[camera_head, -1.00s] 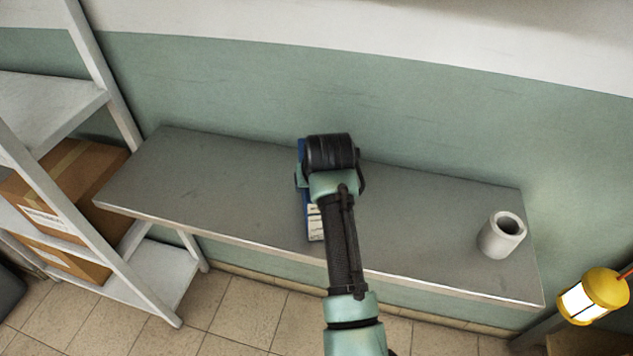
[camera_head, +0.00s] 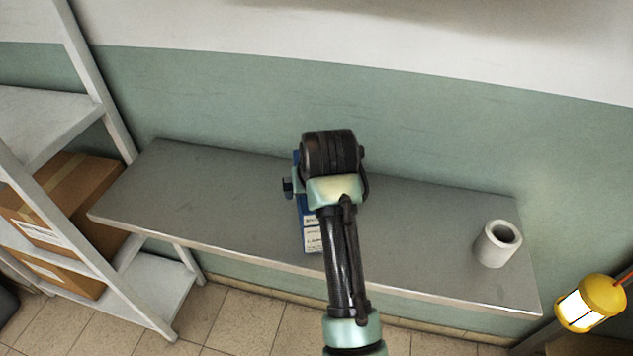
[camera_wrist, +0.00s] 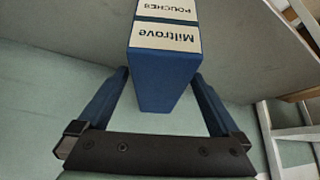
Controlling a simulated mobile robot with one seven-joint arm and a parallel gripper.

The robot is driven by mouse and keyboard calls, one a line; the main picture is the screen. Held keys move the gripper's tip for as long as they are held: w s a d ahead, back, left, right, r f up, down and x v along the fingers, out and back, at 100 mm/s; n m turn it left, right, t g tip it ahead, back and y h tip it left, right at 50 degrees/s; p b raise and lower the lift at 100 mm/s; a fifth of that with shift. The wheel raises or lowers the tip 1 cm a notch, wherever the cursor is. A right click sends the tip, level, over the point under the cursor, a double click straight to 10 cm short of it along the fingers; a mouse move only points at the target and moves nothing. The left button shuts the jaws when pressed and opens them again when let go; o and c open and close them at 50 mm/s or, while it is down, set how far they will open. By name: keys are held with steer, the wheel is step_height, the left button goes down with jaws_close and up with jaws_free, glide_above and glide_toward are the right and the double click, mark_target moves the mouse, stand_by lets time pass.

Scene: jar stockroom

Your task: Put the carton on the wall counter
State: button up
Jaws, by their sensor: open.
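The carton is a blue box with white labels reading "Miltrove" and "POUCHES". In the head view the carton (camera_head: 312,238) shows on the grey wall counter (camera_head: 225,205), just left of my arm and close to the front edge. My wrist hides its upper part. In the wrist view the carton (camera_wrist: 165,70) is between the two blue fingers of my gripper (camera_wrist: 160,76). The fingers are open, one on each side, with visible gaps towards their bases. Whether the fingertips touch the carton is hard to tell.
A white cup-like jar (camera_head: 497,244) stands at the counter's right end. A yellow lantern (camera_head: 590,303) is beyond that end. A white shelf rack (camera_head: 88,262) with brown boxes (camera_head: 75,190) stands at the left. The counter's left part is clear.

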steer(key=v, duration=0.6)
steer(key=shift+s+r, duration=0.15)
steer(key=shift+r, duration=0.1)
